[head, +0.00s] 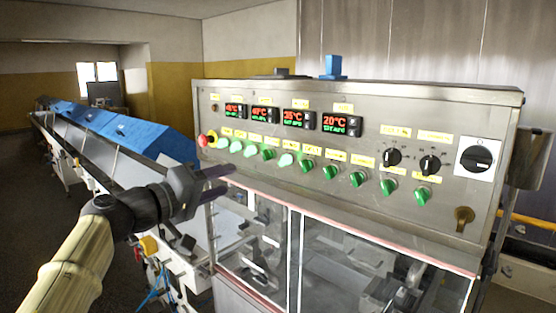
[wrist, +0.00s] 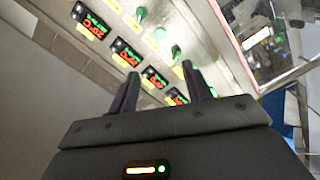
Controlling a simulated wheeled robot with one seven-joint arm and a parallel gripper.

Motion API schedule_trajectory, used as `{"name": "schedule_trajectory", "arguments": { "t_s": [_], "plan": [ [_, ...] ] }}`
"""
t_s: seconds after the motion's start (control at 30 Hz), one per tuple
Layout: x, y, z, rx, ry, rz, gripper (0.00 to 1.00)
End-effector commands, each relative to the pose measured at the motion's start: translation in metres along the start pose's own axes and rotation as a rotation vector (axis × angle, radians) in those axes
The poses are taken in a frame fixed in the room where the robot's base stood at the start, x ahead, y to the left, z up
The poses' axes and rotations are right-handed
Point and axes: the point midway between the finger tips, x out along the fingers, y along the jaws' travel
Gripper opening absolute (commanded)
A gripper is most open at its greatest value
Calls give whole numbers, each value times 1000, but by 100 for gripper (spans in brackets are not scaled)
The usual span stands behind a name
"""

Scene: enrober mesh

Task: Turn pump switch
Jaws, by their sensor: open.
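A row of several green rotary switches (head: 331,172) runs along the sloped steel control panel (head: 450,112) in the head view. The left ones look paler, as if lit. Yellow labels sit above them, too small to read, so I cannot tell which is the pump switch. My gripper (head: 222,181) is open and empty, in front of and below the left end of the row, apart from the switches. In the wrist view its two fingers (wrist: 160,72) point toward the panel, with a green switch (wrist: 160,33) beyond them.
A red emergency stop (head: 207,138) sits at the panel's left end. Red-green displays (head: 293,119) line the top. Black knobs (head: 391,157) and a main rotary switch (head: 478,158) are at right. A clear-windowed enclosure (head: 340,255) lies below; a blue-covered conveyor (head: 130,132) runs left.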

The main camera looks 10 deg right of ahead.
Motion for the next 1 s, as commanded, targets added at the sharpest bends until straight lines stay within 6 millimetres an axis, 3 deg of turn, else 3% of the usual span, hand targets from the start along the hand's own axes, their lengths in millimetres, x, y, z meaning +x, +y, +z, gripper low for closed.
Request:
{"name": "schedule_trajectory", "arguments": {
  "t_s": [0.47, 1.0],
  "plan": [
    [9, 2, 0, 0, -1, 2, 49],
    [99, 3, -1, -2, -4, 3, 49]
  ]
}}
